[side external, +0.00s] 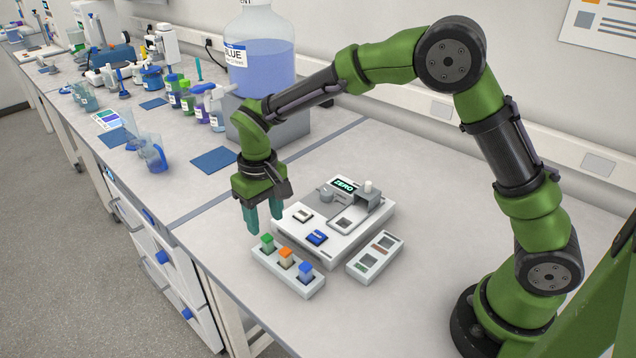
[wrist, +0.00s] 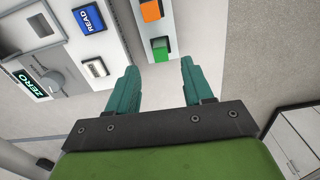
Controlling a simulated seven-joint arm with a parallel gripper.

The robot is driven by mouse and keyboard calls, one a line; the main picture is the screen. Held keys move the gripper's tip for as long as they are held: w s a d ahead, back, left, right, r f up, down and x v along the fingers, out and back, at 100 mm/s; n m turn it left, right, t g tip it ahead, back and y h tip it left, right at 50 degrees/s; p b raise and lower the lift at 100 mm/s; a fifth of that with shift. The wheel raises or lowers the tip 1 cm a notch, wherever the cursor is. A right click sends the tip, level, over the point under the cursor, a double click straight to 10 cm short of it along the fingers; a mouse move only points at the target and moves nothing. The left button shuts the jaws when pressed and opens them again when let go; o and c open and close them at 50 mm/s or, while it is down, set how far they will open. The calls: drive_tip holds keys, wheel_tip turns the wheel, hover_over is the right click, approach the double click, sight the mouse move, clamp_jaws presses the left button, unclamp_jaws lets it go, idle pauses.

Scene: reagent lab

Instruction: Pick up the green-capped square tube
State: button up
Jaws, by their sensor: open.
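The green-capped square tube (side external: 267,241) stands in the left end of a white rack (side external: 313,285) in the side view. An orange-capped tube (side external: 286,256) and a blue-capped tube (side external: 306,270) stand beside it in the same rack. My gripper (side external: 265,226) is open and empty, fingers pointing down, above and close to the green cap. In the wrist view the green cap (wrist: 160,50) shows beyond and between the two teal fingertips (wrist: 158,66), apart from both. The tube body is mostly hidden in the rack.
A white instrument (side external: 340,222) with a ZERO display and a blue READ button stands right behind the rack. A second small rack (side external: 375,255) with square slots sits to its right. A blue mat (side external: 214,160) lies further back. Counter left of the rack is clear.

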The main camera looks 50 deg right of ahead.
sight(267, 237)
wheel_tip(267, 237, down, 5)
drive_tip(key=shift+r, duration=0.15)
clamp_jaws()
